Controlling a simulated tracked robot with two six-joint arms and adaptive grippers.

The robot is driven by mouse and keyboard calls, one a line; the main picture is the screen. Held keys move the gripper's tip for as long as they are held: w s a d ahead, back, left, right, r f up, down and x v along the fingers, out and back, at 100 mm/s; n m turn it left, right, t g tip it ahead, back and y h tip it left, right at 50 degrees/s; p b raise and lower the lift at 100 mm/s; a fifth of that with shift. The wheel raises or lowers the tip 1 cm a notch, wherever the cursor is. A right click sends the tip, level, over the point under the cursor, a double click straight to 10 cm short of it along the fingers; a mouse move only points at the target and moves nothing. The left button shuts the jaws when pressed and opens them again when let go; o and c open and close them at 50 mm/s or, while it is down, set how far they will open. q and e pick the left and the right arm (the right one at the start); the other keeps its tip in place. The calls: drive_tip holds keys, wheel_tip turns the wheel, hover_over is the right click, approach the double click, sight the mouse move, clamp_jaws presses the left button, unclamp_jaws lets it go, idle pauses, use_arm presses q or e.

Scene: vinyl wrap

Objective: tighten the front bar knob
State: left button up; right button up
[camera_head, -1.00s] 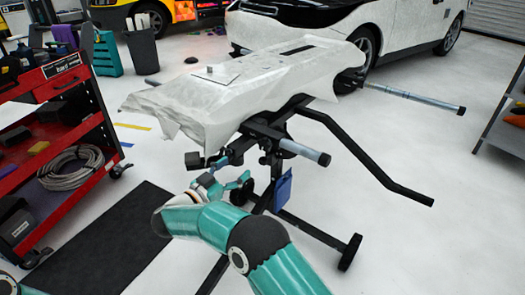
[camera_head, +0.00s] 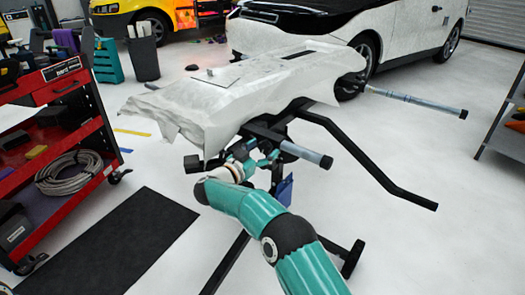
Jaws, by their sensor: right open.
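The black stand carries a white wrapped panel (camera_head: 240,90). Its front bar (camera_head: 305,153) sticks out to the right below the panel, with a grey sleeve near its black end. My right arm comes up from the bottom. Its teal right gripper (camera_head: 257,156) is open, close under the panel's near edge, by the inner end of the front bar. The front bar knob cannot be made out; the gripper and arm cover that area. I cannot tell whether the fingers touch it. My left gripper is not in view.
A black bent bar (camera_head: 370,165) reaches out to the right, and another sleeved bar (camera_head: 415,99) lies farther back. A red tool cart (camera_head: 60,140) stands left beside a dark mat (camera_head: 120,240). A white car (camera_head: 385,30) is behind.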

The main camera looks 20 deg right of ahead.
drive_tip(key=shift+c, duration=0.4)
drive_tip(key=c, duration=1.1)
